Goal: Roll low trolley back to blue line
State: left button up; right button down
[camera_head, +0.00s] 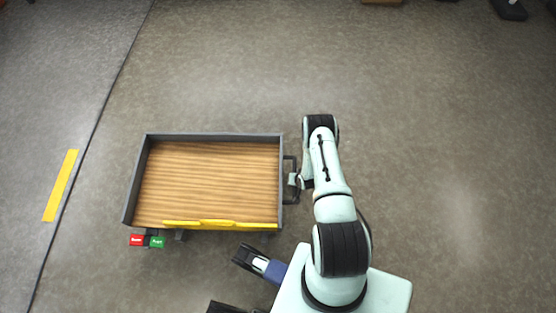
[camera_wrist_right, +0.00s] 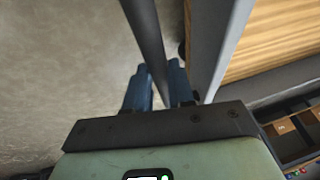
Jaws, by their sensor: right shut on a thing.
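The low trolley (camera_head: 210,182) has a wood-look bed inside a dark grey rim and stands left of centre in the head view. Its dark handle (camera_head: 288,165) is on the right side. My right gripper (camera_head: 294,181) is at that handle. In the right wrist view, the blue fingers (camera_wrist_right: 159,76) are shut on the dark handle bar (camera_wrist_right: 149,30), which passes between them. The trolley's rim (camera_wrist_right: 221,40) and wood bed show beside it. I see no blue line. My left gripper cannot be made out.
A yellow strip (camera_head: 60,186) lies on the floor at left, beyond a dark floor seam (camera_head: 80,165). A red tag (camera_head: 137,240) and a green tag (camera_head: 157,242) sit at the trolley's near left edge.

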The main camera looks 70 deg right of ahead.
pick_arm(q)
jog(key=shift+s+r, duration=0.1)
jog(key=shift+s, duration=0.15)
pick_arm(e)
jog(key=s+d, duration=0.2)
jog(key=s, duration=0.4)
jog(key=shift+s+d+f, duration=0.1)
jog(key=shift+d, duration=0.05)
jog(key=c, duration=1)
grip_release()
pick_arm(q)
jog(key=shift+d, duration=0.1)
pick_arm(e)
jog(key=shift+o, duration=0.2)
pick_arm(q)
jog(key=s+d+r+g+h+p, duration=0.1)
jog(key=s+d+r+g+p, duration=0.1)
jog(key=s+r+p, duration=0.3)
jog(key=shift+s+d+r+m+g, duration=0.3)
jog(key=shift+s+d, duration=0.45)
jog(key=shift+s, duration=0.4)
pick_arm(e)
jog(key=v, duration=1.3)
